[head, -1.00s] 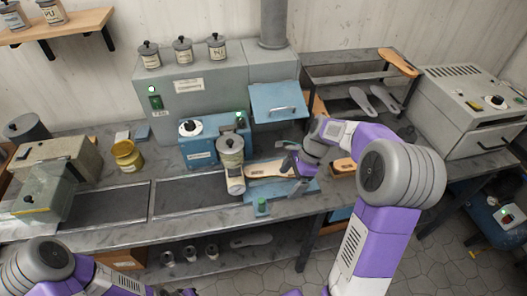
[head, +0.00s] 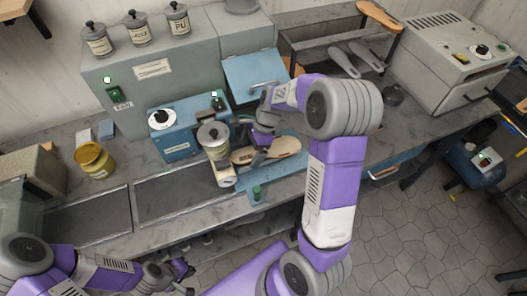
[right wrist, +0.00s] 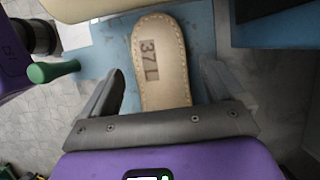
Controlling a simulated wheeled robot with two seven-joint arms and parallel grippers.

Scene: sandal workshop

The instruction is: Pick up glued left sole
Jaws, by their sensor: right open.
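The left sole (head: 284,146), tan with a stitched edge, lies on a blue plate (head: 290,176) beside the glue roller. In the right wrist view the sole (right wrist: 165,85) shows a "37 L" mark and reaches between my fingers. My right gripper (head: 262,142) is over the sole in the head view. In the right wrist view the right gripper (right wrist: 163,75) is open, one finger on each side of the sole. Whether the fingers touch it is unclear. My left gripper (head: 182,270) is low at the front, away from the sole; its jaws are too small to judge.
The glue roller with its pot (head: 214,138) stands just left of the sole. A blue machine (head: 178,135) is behind. Grey soles (head: 352,60) lie on the rack at back right.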

